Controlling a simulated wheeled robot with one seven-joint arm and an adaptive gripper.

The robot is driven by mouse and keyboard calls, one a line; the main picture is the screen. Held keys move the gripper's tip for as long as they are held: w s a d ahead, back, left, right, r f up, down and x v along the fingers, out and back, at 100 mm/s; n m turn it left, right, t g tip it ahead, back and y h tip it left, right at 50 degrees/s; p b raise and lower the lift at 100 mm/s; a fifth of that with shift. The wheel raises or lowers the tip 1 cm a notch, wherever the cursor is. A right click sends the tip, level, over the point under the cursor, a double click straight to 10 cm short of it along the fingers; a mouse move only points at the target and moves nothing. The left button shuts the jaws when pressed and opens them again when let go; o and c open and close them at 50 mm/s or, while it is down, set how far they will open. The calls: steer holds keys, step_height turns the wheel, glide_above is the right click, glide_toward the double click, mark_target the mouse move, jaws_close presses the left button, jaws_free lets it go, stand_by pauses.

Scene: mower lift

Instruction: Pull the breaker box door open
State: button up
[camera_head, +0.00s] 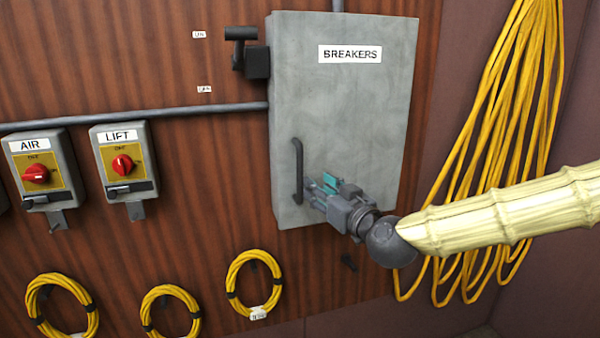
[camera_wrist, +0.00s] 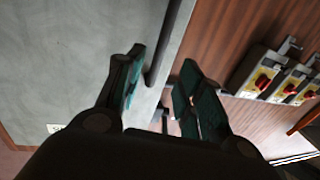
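The grey breaker box (camera_head: 345,110), labelled BREAKERS, hangs on the wood-panelled wall, and its door looks shut. Its dark vertical handle (camera_head: 297,172) is at the door's lower left. My gripper (camera_head: 318,188) is at the lower door, just right of the handle in the head view. In the wrist view my gripper (camera_wrist: 163,60) is open, its two teal-padded fingers apart. The handle (camera_wrist: 170,38) runs between the fingertips there, closer to the left finger. I cannot tell whether either finger touches it. The grey door (camera_wrist: 65,60) fills the left of that view.
A black lever switch (camera_head: 250,55) is at the box's upper left. AIR (camera_head: 40,170) and LIFT (camera_head: 125,162) switch boxes with red knobs are further left. Yellow cable coils (camera_head: 255,285) hang below, and long yellow cables (camera_head: 510,110) hang right of the box, behind my arm.

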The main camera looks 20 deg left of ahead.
mark_target(301, 174)
steer(key=shift+p+x, duration=2.1)
steer(key=shift+x, duration=3.1)
steer(key=shift+f, duration=0.2)
steer(key=shift+c, duration=0.3)
jaws_close()
